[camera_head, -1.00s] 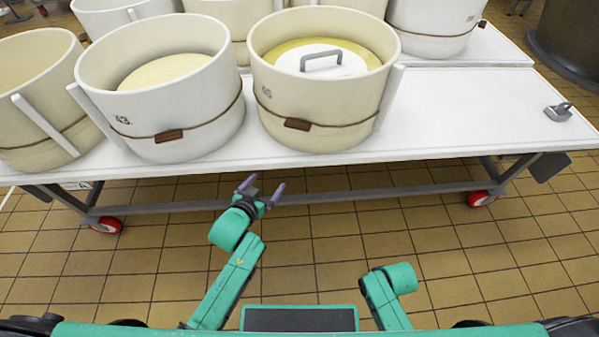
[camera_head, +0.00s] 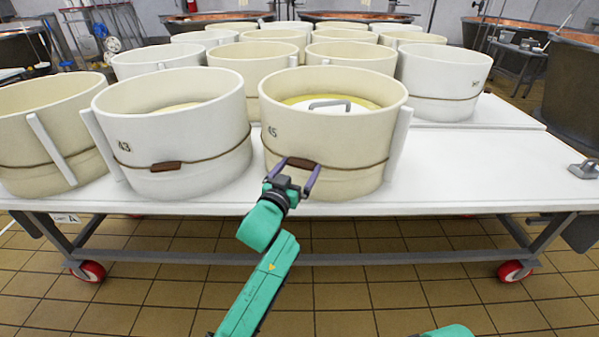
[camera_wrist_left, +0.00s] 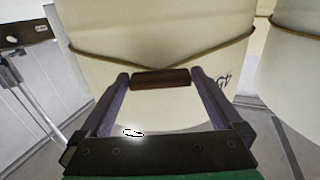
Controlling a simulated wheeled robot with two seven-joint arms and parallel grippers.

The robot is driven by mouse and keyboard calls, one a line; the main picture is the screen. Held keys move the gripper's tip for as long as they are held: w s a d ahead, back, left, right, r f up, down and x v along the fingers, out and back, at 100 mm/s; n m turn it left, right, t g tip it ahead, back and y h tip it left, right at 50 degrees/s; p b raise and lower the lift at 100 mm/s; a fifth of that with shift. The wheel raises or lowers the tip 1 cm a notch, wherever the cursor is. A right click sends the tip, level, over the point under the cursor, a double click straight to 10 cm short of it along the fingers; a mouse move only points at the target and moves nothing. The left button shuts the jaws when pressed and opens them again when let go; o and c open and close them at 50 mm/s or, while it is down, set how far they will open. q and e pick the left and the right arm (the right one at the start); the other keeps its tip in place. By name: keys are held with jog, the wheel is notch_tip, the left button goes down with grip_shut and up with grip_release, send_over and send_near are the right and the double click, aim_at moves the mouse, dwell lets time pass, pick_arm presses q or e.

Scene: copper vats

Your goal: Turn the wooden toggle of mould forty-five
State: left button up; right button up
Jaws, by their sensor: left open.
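Mould forty-five (camera_head: 340,125) is a cream round tub with the number 45 on its side, standing at the front of the white table. A cord runs around it, and its dark brown wooden toggle (camera_head: 301,163) sits on the cord at the front. My left gripper (camera_head: 297,172) is open, with its purple fingers at either side of the toggle. In the left wrist view the toggle (camera_wrist_left: 161,78) lies level between the two fingertips, and I cannot tell whether they touch it. My right gripper is out of view.
White mould 43 (camera_head: 180,130) stands close at the left with its own toggle. More moulds stand behind. Copper vats (camera_head: 215,20) stand at the back.

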pick_arm(q)
jog(key=shift+w+d, duration=0.15)
jog(key=shift+w, duration=0.15)
jog(key=c, duration=1)
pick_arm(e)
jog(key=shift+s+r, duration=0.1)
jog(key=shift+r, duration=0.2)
